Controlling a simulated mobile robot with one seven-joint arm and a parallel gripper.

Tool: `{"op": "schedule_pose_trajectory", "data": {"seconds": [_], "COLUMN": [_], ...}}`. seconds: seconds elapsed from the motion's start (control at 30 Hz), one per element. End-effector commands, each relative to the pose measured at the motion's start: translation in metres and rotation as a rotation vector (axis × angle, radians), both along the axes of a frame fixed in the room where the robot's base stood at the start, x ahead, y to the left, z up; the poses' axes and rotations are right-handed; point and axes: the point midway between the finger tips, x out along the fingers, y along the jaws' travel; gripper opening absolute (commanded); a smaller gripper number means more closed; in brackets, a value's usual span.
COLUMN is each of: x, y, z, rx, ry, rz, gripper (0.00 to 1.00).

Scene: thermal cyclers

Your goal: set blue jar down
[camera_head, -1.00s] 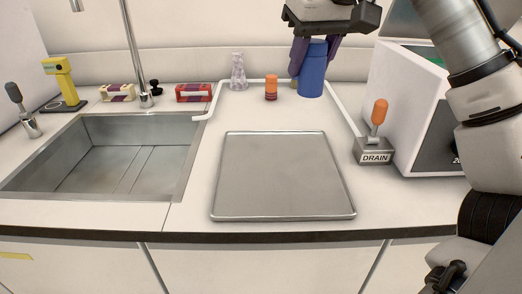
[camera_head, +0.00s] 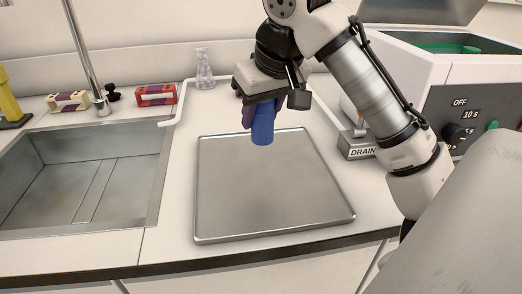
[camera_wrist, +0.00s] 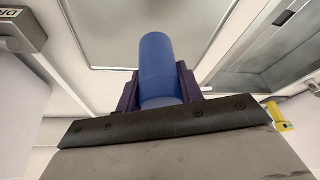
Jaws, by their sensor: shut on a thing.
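The blue jar (camera_head: 263,127) is held between the purple fingers of my gripper (camera_head: 248,116). In the head view it hangs over the back part of the metal tray (camera_head: 225,205), and it looks raised above it. In the wrist view the blue jar (camera_wrist: 157,62) sticks out from between the two fingers of my gripper (camera_wrist: 158,88), with the tray (camera_wrist: 110,30) beyond it. The jar's upper part is hidden by the gripper in the head view. The tray is bare.
A sink (camera_head: 85,185) lies to the left. A clear ribbed bottle (camera_head: 204,70) stands at the back. A grey DRAIN block (camera_head: 357,146) and a white machine with dials (camera_head: 440,85) stand to the right. The tray's front half is free.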

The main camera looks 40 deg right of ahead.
Motion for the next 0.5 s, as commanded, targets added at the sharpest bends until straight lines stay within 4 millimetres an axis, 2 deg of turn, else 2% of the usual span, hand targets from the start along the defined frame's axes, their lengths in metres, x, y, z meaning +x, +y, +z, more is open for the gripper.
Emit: {"op": "schedule_pose_trajectory", "data": {"seconds": [0.03,0.1,0.37,0.5], "x": [-0.001,-0.001,-0.001,-0.001], "y": [-0.001,0.0,-0.001,-0.001], "z": [-0.011,-0.021,-0.041,-0.063], "rx": [-0.001,-0.001,-0.001,-0.001], "ry": [0.002,0.001,0.001,0.001], "rz": [-0.003,-0.003,-0.003,-0.004], "gripper": [0.13,0.13,0.13,0.13]}}
